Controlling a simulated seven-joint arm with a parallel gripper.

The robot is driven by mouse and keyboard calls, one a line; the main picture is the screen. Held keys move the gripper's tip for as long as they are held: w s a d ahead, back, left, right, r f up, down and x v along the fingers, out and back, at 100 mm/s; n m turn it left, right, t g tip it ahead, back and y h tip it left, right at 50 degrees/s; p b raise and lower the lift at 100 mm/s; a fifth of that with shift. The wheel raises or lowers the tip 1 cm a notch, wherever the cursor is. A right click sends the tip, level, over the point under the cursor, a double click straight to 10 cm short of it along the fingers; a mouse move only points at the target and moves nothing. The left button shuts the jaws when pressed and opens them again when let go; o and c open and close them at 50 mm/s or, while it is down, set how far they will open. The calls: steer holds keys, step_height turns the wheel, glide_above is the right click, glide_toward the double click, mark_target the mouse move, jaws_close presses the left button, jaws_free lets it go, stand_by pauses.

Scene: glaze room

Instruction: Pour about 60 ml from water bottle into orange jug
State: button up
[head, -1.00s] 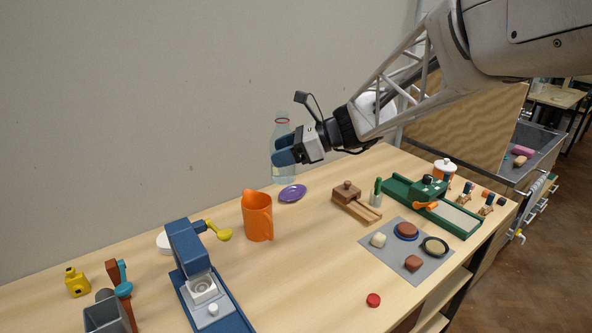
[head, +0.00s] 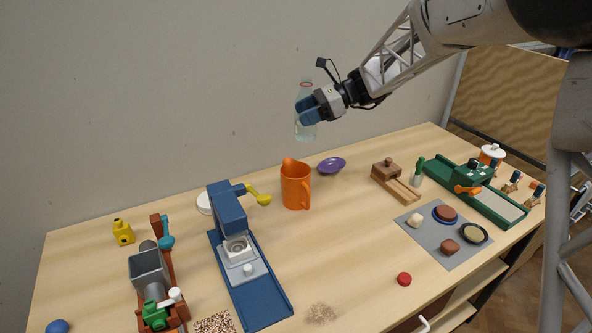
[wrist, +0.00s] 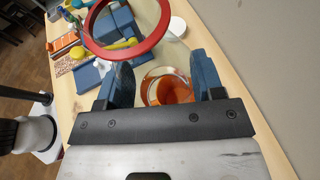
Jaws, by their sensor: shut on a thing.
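The water bottle (head: 306,130) is clear with a red ring at its neck. It hangs upright, or nearly so, in the air above the bench. My gripper (head: 308,109) is shut on its middle from the right. The orange jug (head: 291,188) stands upright on the bench, below the bottle and slightly left of it, handle to the right. In the wrist view, the bottle's red ring (wrist: 93,42) is large near the camera, and the orange jug (wrist: 176,92) shows between the fingers, through the clear bottle. The water level is hard to make out. No stream shows.
A purple dish (head: 331,165) lies right of the jug. A blue press with a yellow lever (head: 228,213) stands to its left. A wooden block tool (head: 386,169), grey mat (head: 428,249) and green machine (head: 447,188) are further right. A red disc (head: 404,279) lies in front, with clear bench around.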

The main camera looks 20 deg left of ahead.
steer(key=w+a+f+n+g+h, duration=0.3)
steer(key=w+a+f+n+g, duration=0.1)
steer(key=w+a+f, duration=0.35)
steer(key=shift+n, duration=0.3)
steer(key=f, duration=0.9)
steer(key=a+f, duration=0.1)
steer(key=f, duration=0.4)
steer(key=shift+w, duration=0.4)
